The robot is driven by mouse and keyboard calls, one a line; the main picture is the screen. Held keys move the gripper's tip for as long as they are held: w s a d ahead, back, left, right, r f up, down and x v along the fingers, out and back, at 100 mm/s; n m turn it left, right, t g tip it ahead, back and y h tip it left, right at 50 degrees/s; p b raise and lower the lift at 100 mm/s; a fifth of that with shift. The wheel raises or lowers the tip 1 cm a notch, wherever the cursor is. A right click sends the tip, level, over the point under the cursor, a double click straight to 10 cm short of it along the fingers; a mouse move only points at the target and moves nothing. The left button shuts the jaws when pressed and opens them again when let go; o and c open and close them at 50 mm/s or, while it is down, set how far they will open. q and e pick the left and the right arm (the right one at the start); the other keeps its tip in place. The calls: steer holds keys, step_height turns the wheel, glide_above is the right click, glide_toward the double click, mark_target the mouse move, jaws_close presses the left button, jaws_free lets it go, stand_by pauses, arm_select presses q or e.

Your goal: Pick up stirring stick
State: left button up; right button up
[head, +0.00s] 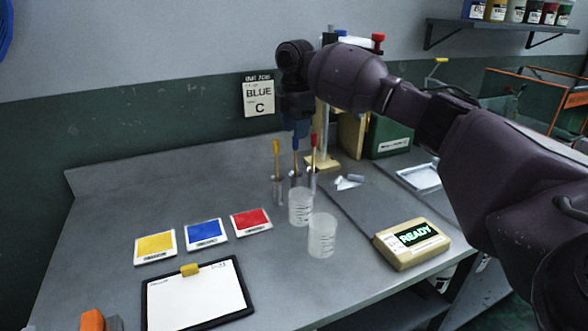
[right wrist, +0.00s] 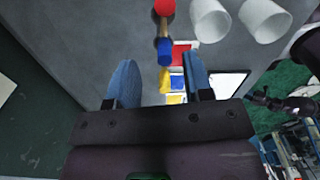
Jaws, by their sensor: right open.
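Three stirring sticks stand upright in small metal holders on the grey bench: a yellow-topped one (head: 277,160), a blue-topped one (head: 295,158) and a red-topped one (head: 313,155). My right gripper (head: 299,130) points down just above the tops of the blue and red sticks. In the right wrist view, its blue fingers (right wrist: 160,60) are apart, with the blue stick's top (right wrist: 165,48) showing between them near the tips. The red top (right wrist: 165,7) lies beyond the fingertips. Nothing is held. My left gripper is not seen.
Two clear beakers (head: 300,206) (head: 322,236) stand in front of the sticks. Yellow, blue and red cards (head: 205,232) and a clipboard (head: 197,300) lie at left. A READY display box (head: 412,243) is at right. A wall sign (head: 258,95) reads BLUE C.

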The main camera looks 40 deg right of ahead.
mark_target(296, 150)
steer(key=f, duration=0.3)
steer(key=f+b, duration=0.1)
steer(key=f, duration=0.2)
steer(key=shift+s+a+f, duration=0.1)
steer(key=shift+s+f, duration=0.1)
steer(key=shift+r, duration=0.1)
jaws_close()
